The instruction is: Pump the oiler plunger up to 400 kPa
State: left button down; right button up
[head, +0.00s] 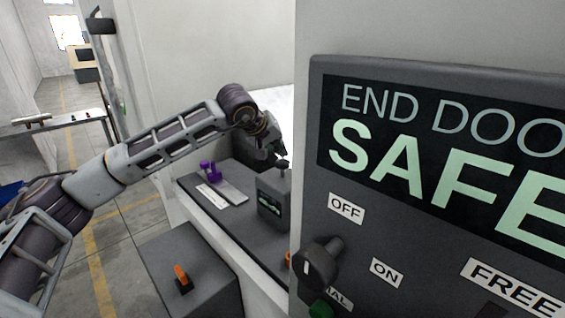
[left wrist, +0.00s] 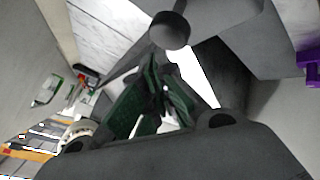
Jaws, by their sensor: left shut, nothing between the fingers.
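The oiler is a dark grey box (head: 273,203) on the bench, with a small greenish display on its front that is too small to read. Its plunger has a dark knob (head: 283,163) on a thin stem on top. My left gripper (head: 274,153) is shut and empty, right by the knob on its upper left. I cannot tell whether it touches the knob. In the left wrist view the closed dark green fingers (left wrist: 157,90) point toward a round dark knob (left wrist: 169,30), with a grey box beyond. My right gripper is not in view.
A large panel (head: 430,170) reading "END DOO… SAFE" fills the right, with a black rotary knob (head: 320,262). A purple object (head: 210,171) and a grey plate (head: 230,191) lie left of the oiler. A grey box (head: 190,275) with an orange switch (head: 182,277) stands in front.

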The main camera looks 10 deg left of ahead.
aim_at(280, 160)
pick_arm(q)
jog(key=shift+r+p, duration=0.6)
jog(key=shift+r, duration=1.2)
jog(key=shift+r+p, duration=0.6)
jog(key=shift+r, duration=0.05)
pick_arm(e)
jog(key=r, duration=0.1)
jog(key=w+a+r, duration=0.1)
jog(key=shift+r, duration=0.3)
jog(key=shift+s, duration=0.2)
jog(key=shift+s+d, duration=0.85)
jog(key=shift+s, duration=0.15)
